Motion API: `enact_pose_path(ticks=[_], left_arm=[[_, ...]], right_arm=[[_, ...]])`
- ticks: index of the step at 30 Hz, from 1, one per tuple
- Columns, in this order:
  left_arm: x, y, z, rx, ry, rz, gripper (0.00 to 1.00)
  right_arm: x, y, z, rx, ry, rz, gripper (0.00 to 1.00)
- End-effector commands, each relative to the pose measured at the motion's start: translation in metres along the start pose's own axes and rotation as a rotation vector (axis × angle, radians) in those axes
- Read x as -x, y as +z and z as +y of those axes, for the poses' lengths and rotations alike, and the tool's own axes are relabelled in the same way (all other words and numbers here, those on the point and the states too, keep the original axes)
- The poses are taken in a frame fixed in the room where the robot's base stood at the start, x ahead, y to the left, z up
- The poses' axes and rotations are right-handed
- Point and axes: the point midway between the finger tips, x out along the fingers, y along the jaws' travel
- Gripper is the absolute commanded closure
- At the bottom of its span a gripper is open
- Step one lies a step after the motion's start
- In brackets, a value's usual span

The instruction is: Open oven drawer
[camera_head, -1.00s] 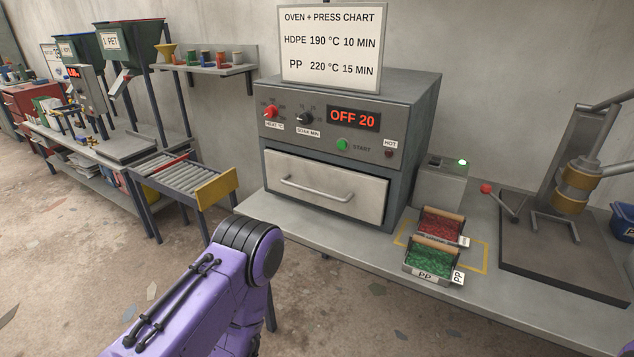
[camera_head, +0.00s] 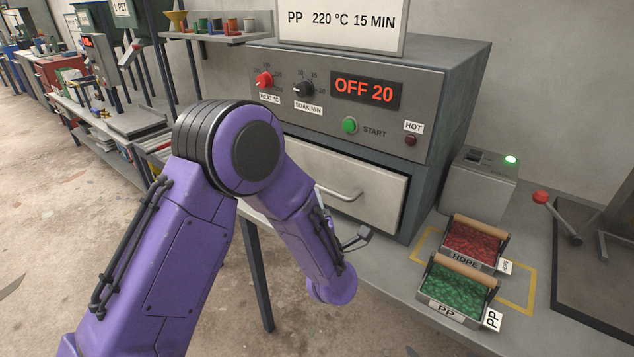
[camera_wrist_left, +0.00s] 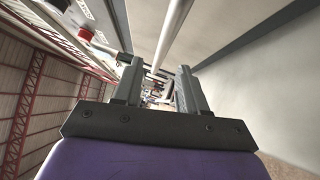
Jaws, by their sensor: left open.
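The oven (camera_head: 455,90) stands on the bench with its grey drawer (camera_head: 375,182) below the control panel. The drawer front looks closed; my left arm hides its left part. A metal bar handle (camera_head: 345,194) shows at its right end. My left gripper (camera_head: 355,238) is in front of the drawer, mostly hidden behind my wrist. In the left wrist view, my left gripper (camera_wrist_left: 158,88) is open, and the pale handle bar (camera_wrist_left: 172,35) runs toward the space between its fingers. I cannot tell whether they touch it. My right gripper is not in view.
The oven display reads OFF 20, above a green start button (camera_head: 349,125). Right of the oven stand a red HDPE tray (camera_head: 465,261), a green PP tray (camera_head: 446,311) and a grey box (camera_head: 480,188) with a green light. A press base (camera_head: 590,270) is further right.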

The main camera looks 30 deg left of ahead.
Motion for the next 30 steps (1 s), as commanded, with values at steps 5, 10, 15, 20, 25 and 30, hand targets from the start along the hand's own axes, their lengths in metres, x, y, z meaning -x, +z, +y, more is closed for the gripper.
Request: enact_pose_path(ticks=[5, 10, 15, 20, 25, 30], left_arm=[[-0.044, -0.002, 0.002, -0.003, -0.001, 0.007, 0.59], [-0.071, -0.001, 0.000, -0.006, -0.003, 0.002, 0.59], [-0.080, 0.000, -0.001, -0.008, -0.004, -0.001, 0.59], [-0.079, 0.001, -0.002, -0.008, -0.004, -0.003, 0.59], [-0.079, 0.001, -0.002, -0.008, -0.005, -0.003, 1.00], [-0.079, 0.001, -0.002, -0.009, -0.005, -0.003, 1.00]], right_arm=[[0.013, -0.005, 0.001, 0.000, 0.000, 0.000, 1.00], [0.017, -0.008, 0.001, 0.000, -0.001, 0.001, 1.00], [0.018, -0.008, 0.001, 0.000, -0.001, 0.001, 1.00], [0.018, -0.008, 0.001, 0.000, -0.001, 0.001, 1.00], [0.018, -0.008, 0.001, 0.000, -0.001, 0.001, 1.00], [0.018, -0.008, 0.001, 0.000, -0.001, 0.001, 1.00]])
